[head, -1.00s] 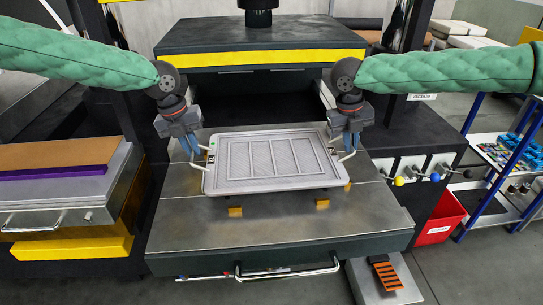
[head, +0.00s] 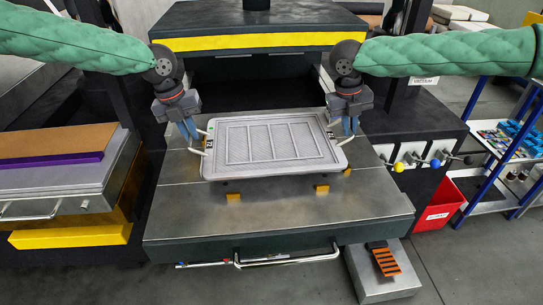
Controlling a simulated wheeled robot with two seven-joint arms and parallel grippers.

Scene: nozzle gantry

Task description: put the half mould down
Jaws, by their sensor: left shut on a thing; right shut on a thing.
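The half mould (head: 272,146) is a grey rectangular tray-like plate with a raised rim and ribbed panels. It is level over the metal press table (head: 285,215), with a bent handle at each end. My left gripper (head: 191,133) points down and is shut on the left handle (head: 200,150). My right gripper (head: 350,128) points down and is shut on the right handle (head: 357,146). Small yellow blocks (head: 233,197) show on the table near the mould's front edge and right corner. The mould hides part of the table, and I cannot tell whether it touches any support.
The press's upper part with a yellow band (head: 262,42) stands behind the mould. A bench with a purple strip (head: 52,162) is at left. Ball-topped levers (head: 398,167), a red bin (head: 438,205) and a blue-framed shelf (head: 500,150) are at right. The table's front is clear.

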